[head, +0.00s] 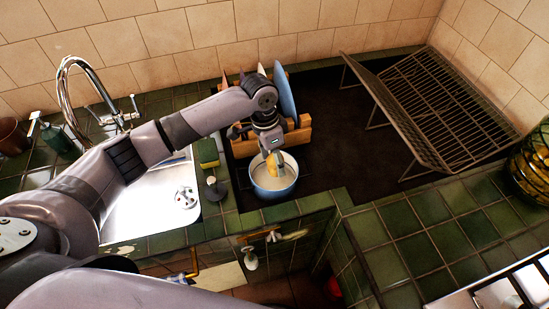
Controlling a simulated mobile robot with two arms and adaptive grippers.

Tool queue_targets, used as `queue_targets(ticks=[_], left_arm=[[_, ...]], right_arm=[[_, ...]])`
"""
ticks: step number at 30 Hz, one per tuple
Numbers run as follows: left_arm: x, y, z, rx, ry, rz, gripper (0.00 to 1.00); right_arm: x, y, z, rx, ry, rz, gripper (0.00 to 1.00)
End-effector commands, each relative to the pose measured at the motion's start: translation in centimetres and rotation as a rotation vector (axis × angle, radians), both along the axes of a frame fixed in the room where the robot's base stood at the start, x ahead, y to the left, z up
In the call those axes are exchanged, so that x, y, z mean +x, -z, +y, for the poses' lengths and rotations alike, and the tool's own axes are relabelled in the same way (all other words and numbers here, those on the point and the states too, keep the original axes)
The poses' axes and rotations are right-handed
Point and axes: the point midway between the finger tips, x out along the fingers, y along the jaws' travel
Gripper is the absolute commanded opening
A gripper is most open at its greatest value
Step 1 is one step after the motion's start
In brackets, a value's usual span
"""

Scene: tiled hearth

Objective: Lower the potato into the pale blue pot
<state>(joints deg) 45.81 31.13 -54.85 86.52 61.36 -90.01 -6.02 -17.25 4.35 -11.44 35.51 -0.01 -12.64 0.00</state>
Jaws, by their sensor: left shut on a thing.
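The pale blue pot (274,193) stands on the dark recessed surface behind the green tiled edge, near the middle of the head view. My left gripper (274,164) points down over the pot and is shut on the potato (270,169), a small yellowish thing mostly covered by the fingers. The potato appears within the outline of the pot's opening. I cannot tell whether it is above the rim or below it, or whether it touches the pot. My right gripper is not in view.
A wooden rack (299,135) with upright plates stands just behind the pot. A dark wire rack (440,105) is at the right. A sink (150,212) with a tap (66,85) lies left. A sponge (208,153) sits near the pot. Green tiles (420,235) at the front right are clear.

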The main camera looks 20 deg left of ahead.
Motion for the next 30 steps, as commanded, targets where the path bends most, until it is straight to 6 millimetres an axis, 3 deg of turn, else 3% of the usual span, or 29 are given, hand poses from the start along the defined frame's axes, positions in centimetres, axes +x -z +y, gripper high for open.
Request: queue_targets(ticks=[8, 30], left_arm=[[0.0, 0.3, 0.0, 0.000, 0.000, 0.000, 0.29], [0.0, 4.0, 0.0, -0.001, 0.000, -0.001, 0.29]], right_arm=[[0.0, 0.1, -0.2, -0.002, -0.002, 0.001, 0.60], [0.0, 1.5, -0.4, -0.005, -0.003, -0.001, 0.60]])
